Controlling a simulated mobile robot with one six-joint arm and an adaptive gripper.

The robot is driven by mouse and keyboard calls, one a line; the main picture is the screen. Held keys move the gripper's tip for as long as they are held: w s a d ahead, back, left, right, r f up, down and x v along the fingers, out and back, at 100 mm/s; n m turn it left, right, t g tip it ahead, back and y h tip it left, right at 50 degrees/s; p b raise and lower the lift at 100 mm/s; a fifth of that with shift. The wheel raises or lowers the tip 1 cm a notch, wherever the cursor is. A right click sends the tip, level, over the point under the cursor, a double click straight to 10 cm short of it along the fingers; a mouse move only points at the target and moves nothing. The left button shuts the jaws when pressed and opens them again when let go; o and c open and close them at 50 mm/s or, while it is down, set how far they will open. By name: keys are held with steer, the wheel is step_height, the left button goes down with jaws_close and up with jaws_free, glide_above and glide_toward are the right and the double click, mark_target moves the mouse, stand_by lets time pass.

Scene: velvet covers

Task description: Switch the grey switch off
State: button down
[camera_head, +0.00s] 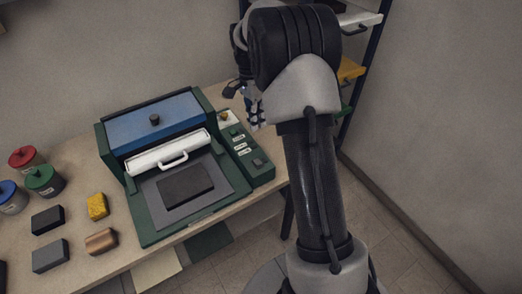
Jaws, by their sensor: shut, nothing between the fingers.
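The machine's green control panel (243,160) runs along its right side. My gripper (255,125) points down, shut and empty, near the right edge of the panel's back half. Whether it touches the panel cannot be told. My arm rises just right of the panel.
The machine has a blue lid (155,122), a white roller with a handle (168,154) and a dark plate (186,184). Tins, blocks and a yellow sponge (97,206) stand at left on the table (122,262). A shelf rack (352,72) stands behind my arm.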

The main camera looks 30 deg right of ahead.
mark_target(261, 161)
steer(key=f+b, duration=0.1)
steer(key=f, duration=0.3)
steer(key=s+f+b, duration=0.1)
steer(key=f, duration=0.4)
steer(key=s+f+b, duration=0.1)
steer(key=f, duration=0.3)
steer(key=shift+s+d+f+b, duration=0.1)
steer(key=shift+s+f+b, duration=0.05)
steer(key=shift+f+b, duration=0.25)
steer(key=shift+f, duration=0.1)
